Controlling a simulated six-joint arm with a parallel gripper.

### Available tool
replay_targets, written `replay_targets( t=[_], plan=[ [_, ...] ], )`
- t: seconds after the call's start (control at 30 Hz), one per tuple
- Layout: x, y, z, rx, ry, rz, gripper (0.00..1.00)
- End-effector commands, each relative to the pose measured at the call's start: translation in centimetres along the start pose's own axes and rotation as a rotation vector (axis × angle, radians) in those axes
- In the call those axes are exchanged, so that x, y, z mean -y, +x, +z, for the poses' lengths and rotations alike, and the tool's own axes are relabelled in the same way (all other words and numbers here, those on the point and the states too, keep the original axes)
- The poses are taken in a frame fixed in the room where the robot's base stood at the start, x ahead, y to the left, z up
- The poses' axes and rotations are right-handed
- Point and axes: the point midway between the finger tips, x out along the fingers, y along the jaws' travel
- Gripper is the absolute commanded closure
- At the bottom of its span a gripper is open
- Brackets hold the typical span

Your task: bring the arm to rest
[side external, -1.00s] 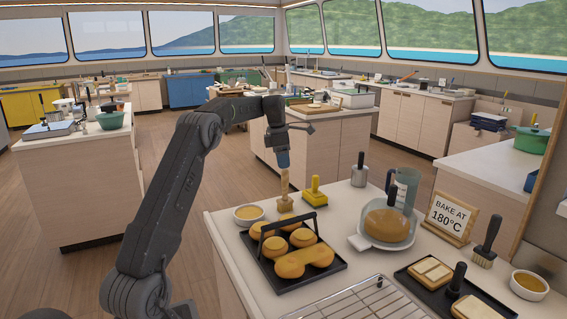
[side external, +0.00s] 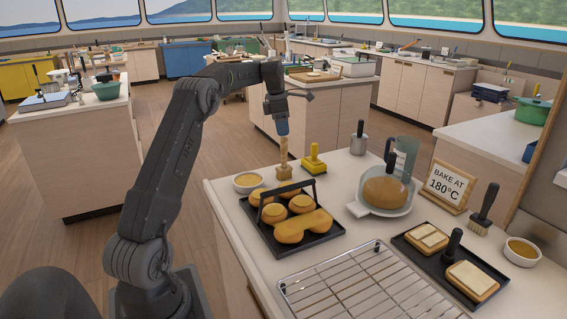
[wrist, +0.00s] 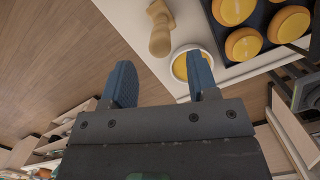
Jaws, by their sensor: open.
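My gripper (side external: 282,129) hangs from my bent arm above the far left end of the white counter. In the wrist view its two blue fingers (wrist: 161,78) are spread apart with nothing between them. A wooden-handled tool (side external: 284,168) stands on the counter below the gripper in the side view.
A small bowl (side external: 248,181), also in the wrist view (wrist: 187,68), sits by a black tray (side external: 279,247) of golden buns. A yellow-handled tool (side external: 314,160), wire rack (side external: 360,288) and glass-covered loaf (side external: 385,192) stand nearby. Wooden floor (side external: 105,235) lies left of the counter.

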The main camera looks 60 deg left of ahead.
Motion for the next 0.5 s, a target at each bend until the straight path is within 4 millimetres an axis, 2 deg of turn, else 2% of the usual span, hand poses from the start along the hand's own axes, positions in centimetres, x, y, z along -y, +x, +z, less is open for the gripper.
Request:
replay_targets(
  t=[0.4, 0.5],
  plan=[
    [0.00, -0.35, 0.05, 0.000, 0.000, 0.000, 0.46],
    [0.52, -0.75, 0.45, 0.001, 0.027, 0.005, 0.46]
  ],
)
